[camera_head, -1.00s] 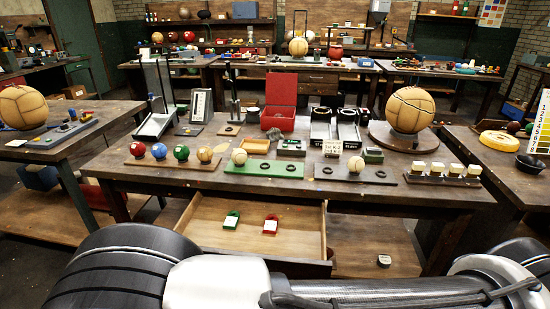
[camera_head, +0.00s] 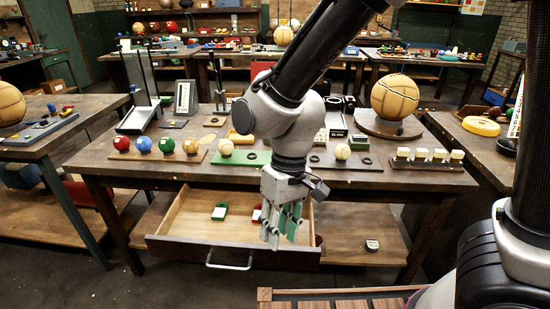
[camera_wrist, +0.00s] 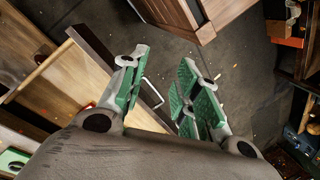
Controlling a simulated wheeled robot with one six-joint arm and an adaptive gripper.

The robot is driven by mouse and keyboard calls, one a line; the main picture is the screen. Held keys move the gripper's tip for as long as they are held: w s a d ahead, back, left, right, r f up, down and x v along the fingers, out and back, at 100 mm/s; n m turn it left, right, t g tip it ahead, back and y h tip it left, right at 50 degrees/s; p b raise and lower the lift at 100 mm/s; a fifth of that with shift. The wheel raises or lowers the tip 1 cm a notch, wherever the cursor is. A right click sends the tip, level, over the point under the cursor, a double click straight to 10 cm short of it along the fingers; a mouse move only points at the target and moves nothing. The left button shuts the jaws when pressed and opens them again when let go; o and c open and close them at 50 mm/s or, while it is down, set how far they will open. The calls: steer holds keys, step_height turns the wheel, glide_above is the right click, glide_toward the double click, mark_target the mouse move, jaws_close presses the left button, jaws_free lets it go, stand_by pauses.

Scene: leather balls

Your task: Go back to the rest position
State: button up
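My gripper (camera_head: 283,232) hangs fingers-down in front of the main table, at the front part of the open drawer (camera_head: 180,238). Its two green-padded fingers stand apart with nothing between them. The wrist view shows the same empty gap (camera_wrist: 160,92), with the drawer's front edge and handle beside and below it and bare floor under it. My arm comes in from the right and crosses the middle of the head view. It hides part of the tabletop, including the spot where the red box stood.
Balls stand in a rack (camera_head: 165,153); a large leather ball (camera_head: 395,96) sits on a stand. A slatted wooden crate (camera_head: 340,299) is low in front. Some floor is clear at left.

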steer(key=d+r+m+t, duration=0.2)
steer(key=d+r, duration=0.4)
steer(key=d, duration=0.6)
steer(key=d+r+m+t, duration=0.2)
steer(key=d+r, duration=0.4)
steer(key=d, duration=0.5)
steer(key=d+r+m+t+h, duration=0.1)
steer(key=d+r, duration=0.5)
steer(key=d, duration=0.6)
steer(key=shift+d+r+m+t, duration=0.15)
steer(key=shift+d+m+t, duration=0.15)
steer(key=shift+m+t, duration=0.65)
